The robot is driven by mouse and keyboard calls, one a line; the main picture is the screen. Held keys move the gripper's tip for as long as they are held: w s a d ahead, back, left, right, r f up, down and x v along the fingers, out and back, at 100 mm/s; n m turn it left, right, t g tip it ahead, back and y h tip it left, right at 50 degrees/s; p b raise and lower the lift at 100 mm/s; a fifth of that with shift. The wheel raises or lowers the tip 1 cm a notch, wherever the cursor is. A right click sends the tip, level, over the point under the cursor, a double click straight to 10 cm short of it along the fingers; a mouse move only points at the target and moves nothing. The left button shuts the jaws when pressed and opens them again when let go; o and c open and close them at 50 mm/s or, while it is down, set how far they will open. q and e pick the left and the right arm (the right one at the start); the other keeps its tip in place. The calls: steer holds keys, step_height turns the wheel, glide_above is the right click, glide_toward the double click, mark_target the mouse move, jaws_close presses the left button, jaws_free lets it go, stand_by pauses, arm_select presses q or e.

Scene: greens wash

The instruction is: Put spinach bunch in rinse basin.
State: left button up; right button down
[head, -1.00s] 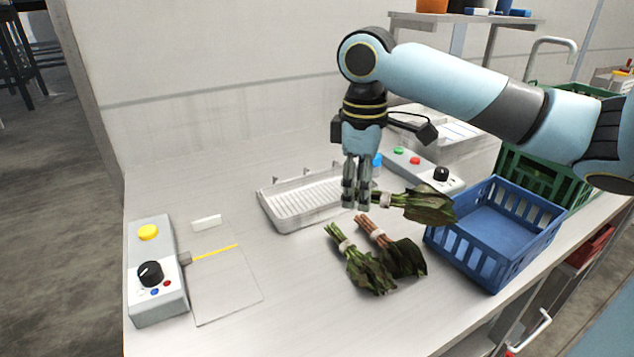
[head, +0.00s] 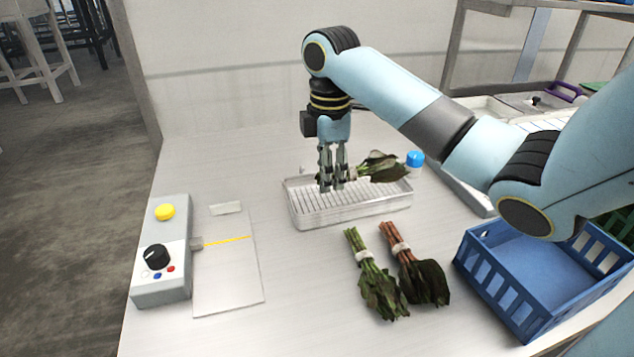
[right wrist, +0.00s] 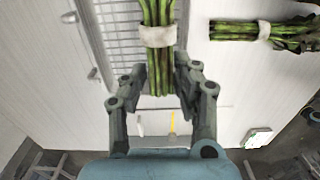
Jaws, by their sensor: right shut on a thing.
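The spinach bunch (head: 381,168), with dark leaves, green stems and a pale band, is held sideways by its stems in my right gripper (head: 331,186). In the right wrist view the bunch (right wrist: 157,36) lies between the fingers of my right gripper (right wrist: 158,85), which is shut on it. The rinse basin (head: 352,214) is a shallow pale tray with a ribbed floor. My right gripper and the bunch are over it, apparently just above its floor; contact cannot be told. Part of the basin (right wrist: 117,22) shows beneath in the right wrist view. My left gripper is out of view.
A green-stemmed bunch (head: 378,285) and a red-stemmed bunch (head: 424,275) lie in front of the basin. A blue crate (head: 500,287) stands at right. A control box (head: 164,250) and a flat pale plate (head: 228,275) are at left. A blue knob (head: 415,159) stands behind the basin.

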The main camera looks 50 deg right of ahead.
mark_target(315, 203)
steer(key=w+f, duration=0.2)
steer(key=w, duration=0.1)
steer(key=shift+w+a, duration=0.1)
steer(key=shift+a, duration=0.1)
steer(key=shift+f, duration=2.05)
steer(key=shift+f, duration=0.1)
steer(key=c, duration=1)
jaws_free()
step_height(315, 203, up, 12)
steer(key=p, duration=0.1)
